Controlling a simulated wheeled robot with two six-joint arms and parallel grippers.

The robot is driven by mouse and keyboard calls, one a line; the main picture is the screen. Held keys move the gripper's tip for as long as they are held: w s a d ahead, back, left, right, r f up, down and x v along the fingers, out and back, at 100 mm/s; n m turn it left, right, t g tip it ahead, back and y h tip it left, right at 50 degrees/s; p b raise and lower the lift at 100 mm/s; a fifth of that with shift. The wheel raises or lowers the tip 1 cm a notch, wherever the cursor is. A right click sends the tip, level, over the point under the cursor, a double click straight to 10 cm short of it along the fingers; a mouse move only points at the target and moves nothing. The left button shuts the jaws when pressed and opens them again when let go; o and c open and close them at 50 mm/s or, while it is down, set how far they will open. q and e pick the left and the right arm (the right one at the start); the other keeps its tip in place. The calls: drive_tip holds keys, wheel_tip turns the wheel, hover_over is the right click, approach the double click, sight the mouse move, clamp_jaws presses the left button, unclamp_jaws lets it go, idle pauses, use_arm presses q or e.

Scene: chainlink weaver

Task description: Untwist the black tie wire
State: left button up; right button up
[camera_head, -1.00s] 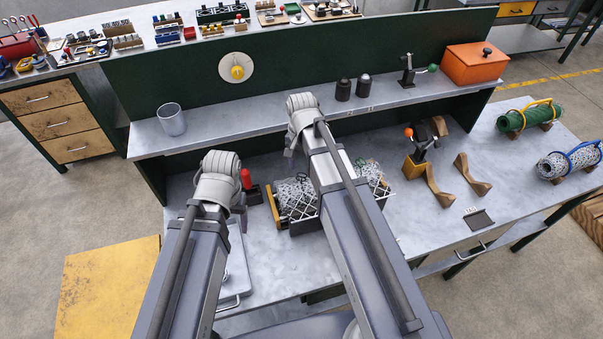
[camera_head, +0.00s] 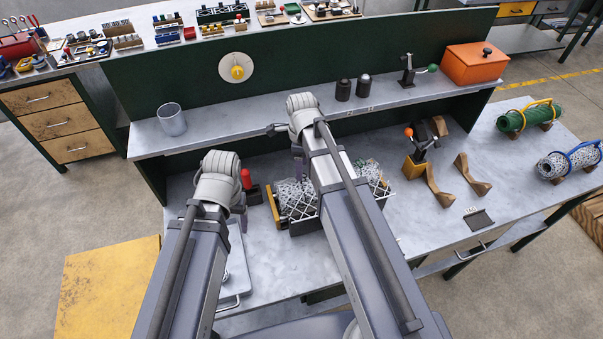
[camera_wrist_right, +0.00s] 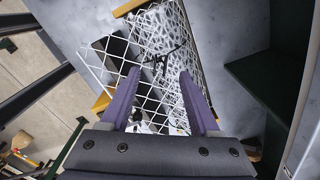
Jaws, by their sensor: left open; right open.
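The white chain-link mesh (camera_wrist_right: 172,38) lies bunched in a yellow-ended holder under my right gripper (camera_wrist_right: 159,73). That gripper is open, its two purple fingers apart above the mesh, with nothing seen between them. A thin dark strand (camera_wrist_right: 168,52) on the mesh ahead of the fingertips looks like the black tie wire; its twist is too small to make out. In the head view the mesh (camera_head: 297,198) shows partly behind my right arm, and the wire cannot be made out.
A shelf (camera_head: 230,125) runs behind, carrying a metal cup (camera_head: 172,119) and an orange box (camera_head: 474,64). A red-topped item (camera_head: 246,179) stands between the arms. A clamp (camera_head: 424,138), wooden cradles and green and white mesh rolls (camera_head: 568,160) are at right.

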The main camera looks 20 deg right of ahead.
drive_tip(key=shift+f+b, duration=2.05)
clamp_jaws()
drive_tip(key=n, duration=0.5)
drive_tip(key=shift+n, duration=0.3)
drive_tip(key=n, duration=0.6)
drive_tip(key=n, duration=0.6)
drive_tip(key=shift+n, duration=0.3)
drive_tip(key=n, duration=0.5)
drive_tip(key=shift+n, duration=0.3)
